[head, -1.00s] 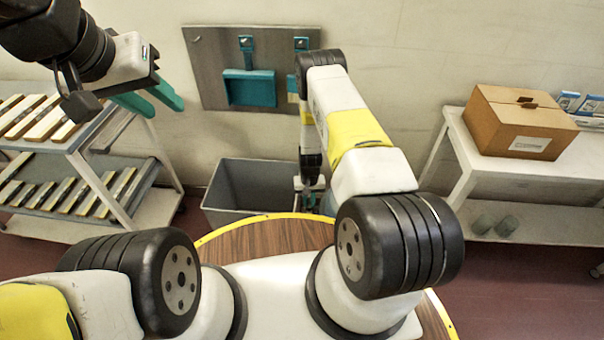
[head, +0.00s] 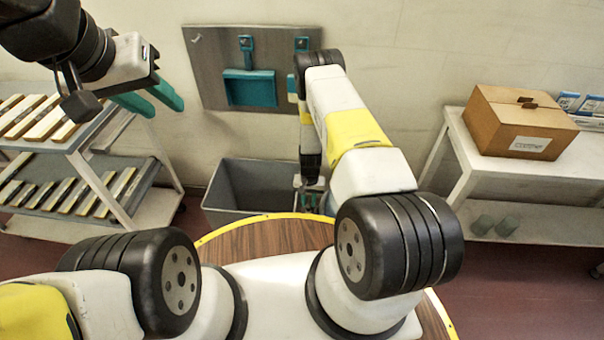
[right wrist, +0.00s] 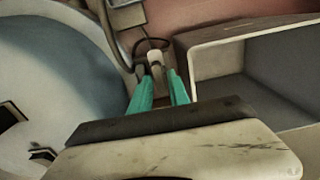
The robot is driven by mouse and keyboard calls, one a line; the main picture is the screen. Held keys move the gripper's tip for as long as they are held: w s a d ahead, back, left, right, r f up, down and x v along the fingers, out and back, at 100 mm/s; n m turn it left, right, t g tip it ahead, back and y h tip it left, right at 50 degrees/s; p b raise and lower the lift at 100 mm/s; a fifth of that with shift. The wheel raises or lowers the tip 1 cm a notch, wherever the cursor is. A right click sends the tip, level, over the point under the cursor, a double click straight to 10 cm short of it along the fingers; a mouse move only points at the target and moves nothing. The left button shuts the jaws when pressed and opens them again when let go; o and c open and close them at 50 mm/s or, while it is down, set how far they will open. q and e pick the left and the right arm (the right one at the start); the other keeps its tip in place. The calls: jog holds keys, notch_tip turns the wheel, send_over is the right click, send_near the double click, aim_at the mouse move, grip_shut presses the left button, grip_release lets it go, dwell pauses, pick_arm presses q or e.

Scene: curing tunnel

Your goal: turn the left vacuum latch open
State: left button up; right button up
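I cannot make out a vacuum latch in either view. My left gripper (head: 150,101) is at the upper left of the head view, in front of the wall and near the shelf rack. Its two teal fingers are apart, with nothing between them. My right gripper (head: 312,197) hangs low beside the grey bin's right side. In the right wrist view its teal fingers (right wrist: 160,90) are apart, and a small pale rounded piece shows beyond their tips. I cannot tell what that piece is or whether it touches them.
A rack (head: 125,213) with several long pale bars stands at left. A grey bin (head: 232,212) stands on the floor below a wall panel (head: 213,75) with a teal tray (head: 249,88). A white table (head: 462,150) at right carries a cardboard box (head: 500,125).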

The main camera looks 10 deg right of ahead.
jog(key=shift+o, duration=0.9)
jog(key=shift+r, duration=3.9)
jog(key=w+r+t, duration=0.1)
jog(key=w+r, duration=0.3)
jog(key=r, duration=1)
notch_tip(320, 180, up, 19)
jog(key=n+t+y, duration=0.1)
jog(key=t+y, duration=0.1)
send_over(309, 203)
jog(key=w+a, duration=0.1)
jog(key=a, duration=0.1)
jog(key=s+r+n+t, duration=0.1)
jog(key=s+r, duration=0.4)
jog(key=r, duration=0.4)
jog(key=s+r+n, duration=0.1)
jog(key=s+r, duration=0.5)
jog(key=r, duration=0.2)
jog(key=s+r+t, duration=0.1)
jog(key=s+r, duration=0.2)
jog(key=s, duration=0.4)
jog(key=s+r+n+t, duration=0.1)
jog(key=s+r, duration=0.2)
jog(key=s, duration=0.4)
jog(key=shift+s+d, duration=0.2)
jog(key=shift+d, duration=0.05)
